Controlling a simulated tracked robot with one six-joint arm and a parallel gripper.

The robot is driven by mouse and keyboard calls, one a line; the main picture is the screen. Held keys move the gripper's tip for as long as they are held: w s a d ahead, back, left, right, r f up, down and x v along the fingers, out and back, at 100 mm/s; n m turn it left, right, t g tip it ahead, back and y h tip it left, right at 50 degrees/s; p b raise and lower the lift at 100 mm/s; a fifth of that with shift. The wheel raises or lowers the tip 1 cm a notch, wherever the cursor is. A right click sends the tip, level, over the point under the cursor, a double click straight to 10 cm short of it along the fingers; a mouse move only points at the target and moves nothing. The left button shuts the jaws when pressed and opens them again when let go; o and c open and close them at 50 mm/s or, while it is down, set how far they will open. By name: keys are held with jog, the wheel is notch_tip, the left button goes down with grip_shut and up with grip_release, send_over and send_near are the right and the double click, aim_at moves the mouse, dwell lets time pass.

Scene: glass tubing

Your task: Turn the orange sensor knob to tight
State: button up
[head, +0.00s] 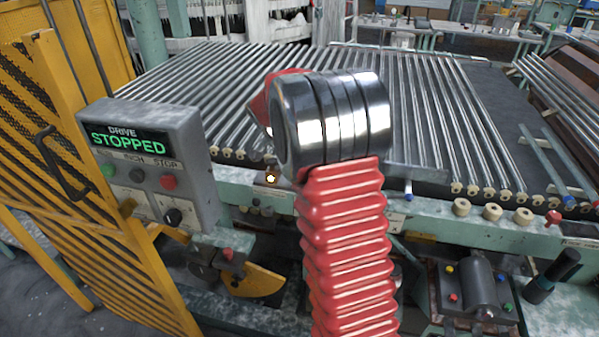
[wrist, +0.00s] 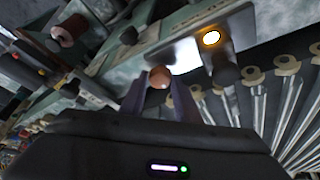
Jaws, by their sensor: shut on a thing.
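The orange sensor knob (wrist: 160,77) is a small round orange-brown cap in the middle of the wrist view. My gripper (wrist: 159,98) has its two dark fingers on either side of the knob and is shut on it. A lit sensor lamp (wrist: 211,38) glows on a dark bracket just beyond, up and right. The lamp also shows in the head view (head: 270,179), on the green rail left of my arm. In the head view my arm hides the fingers and the knob. The knob's turn position cannot be read.
A grey control box (head: 150,155) reads DRIVE STOPPED, beside a yellow mesh guard (head: 50,130). Glass tubes (head: 215,90) lie in rows on the conveyor behind my arm. A motor-like block (head: 478,285) sits at lower right. Several cream rollers line the rail.

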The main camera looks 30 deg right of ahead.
jog(key=shift+w+a+m, duration=0.15)
jog(key=shift+a+m, duration=0.05)
jog(key=shift+m, duration=0.3)
jog(key=shift+g, duration=0.3)
jog(key=o, duration=1)
jog(key=shift+d, duration=0.1)
jog(key=v, duration=1.3)
jog(key=shift+r, duration=0.3)
